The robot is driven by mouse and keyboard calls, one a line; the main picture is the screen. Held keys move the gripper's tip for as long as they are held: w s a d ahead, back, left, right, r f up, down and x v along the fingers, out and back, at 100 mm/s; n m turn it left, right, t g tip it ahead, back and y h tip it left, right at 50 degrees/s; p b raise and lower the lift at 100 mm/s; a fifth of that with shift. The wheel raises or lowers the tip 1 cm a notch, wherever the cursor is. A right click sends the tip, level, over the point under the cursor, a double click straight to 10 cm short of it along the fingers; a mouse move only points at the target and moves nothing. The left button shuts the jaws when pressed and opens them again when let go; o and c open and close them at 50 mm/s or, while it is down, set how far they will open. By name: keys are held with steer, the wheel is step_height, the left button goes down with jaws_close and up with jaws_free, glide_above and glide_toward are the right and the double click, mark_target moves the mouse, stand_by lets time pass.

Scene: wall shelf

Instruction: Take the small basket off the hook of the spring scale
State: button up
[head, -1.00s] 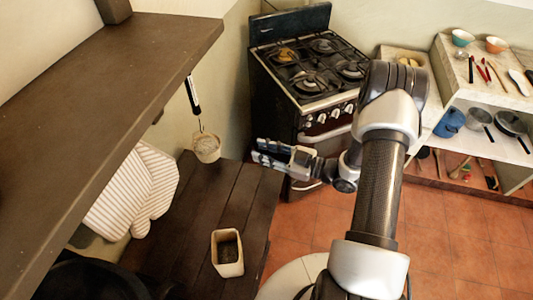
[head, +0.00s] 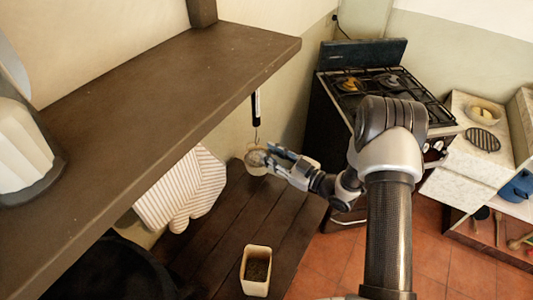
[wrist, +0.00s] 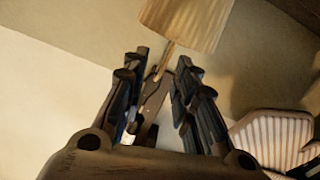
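The small basket (head: 253,168) is a pale round cup. It hangs beside the wall, above the dark wooden table, from the hook under the black and white spring scale (head: 256,108). My gripper (head: 269,155) reaches it from the right, and its fingertips overlap the basket in the head view; I cannot tell whether they touch it. In the wrist view the two rows of fingers (wrist: 163,60) stand apart, so the gripper is open. A thin stem and a dark piece show between them there; I cannot identify these, nor make out the basket for certain.
The brown shelf (head: 150,80) overhangs the table (head: 225,215) on the left. A striped oven mitt (head: 185,190) hangs left of the basket and shows in the wrist view (wrist: 272,138). A pale open container (head: 257,270) stands on the table. The stove (head: 340,125) is behind right.

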steer(key=shift+x, duration=1.05)
steer(key=shift+c, duration=0.4)
jaws_close()
steer(key=shift+w+d+r, duration=0.1)
steer(key=shift+r, duration=0.7)
